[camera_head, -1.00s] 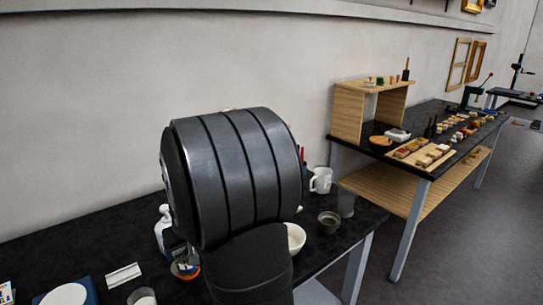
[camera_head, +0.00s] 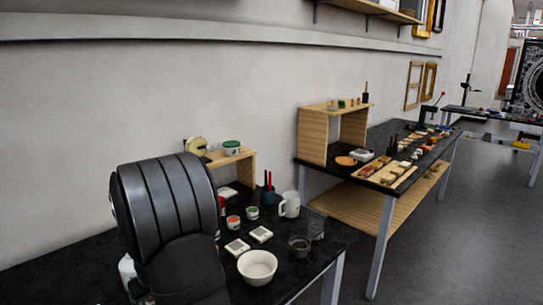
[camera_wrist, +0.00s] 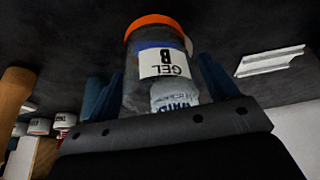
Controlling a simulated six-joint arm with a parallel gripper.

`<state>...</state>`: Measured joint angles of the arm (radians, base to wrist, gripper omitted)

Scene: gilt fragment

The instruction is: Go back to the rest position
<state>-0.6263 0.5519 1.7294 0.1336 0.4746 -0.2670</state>
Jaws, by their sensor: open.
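My gripper (camera_wrist: 152,74) shows in the wrist view with its two blue fingers apart. A clear jar with an orange rim and a "GEL B" label (camera_wrist: 163,63) appears between the fingers, the label upside down in the picture. The fingers do not look closed on it; I cannot tell how far apart jar and fingers are in depth. In the head view my dark arm stands at the lower left and hides my gripper and that jar.
A white moulding piece (camera_wrist: 270,62) lies near the jar. A second bench (camera_head: 433,152) stands beyond, with open floor at right.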

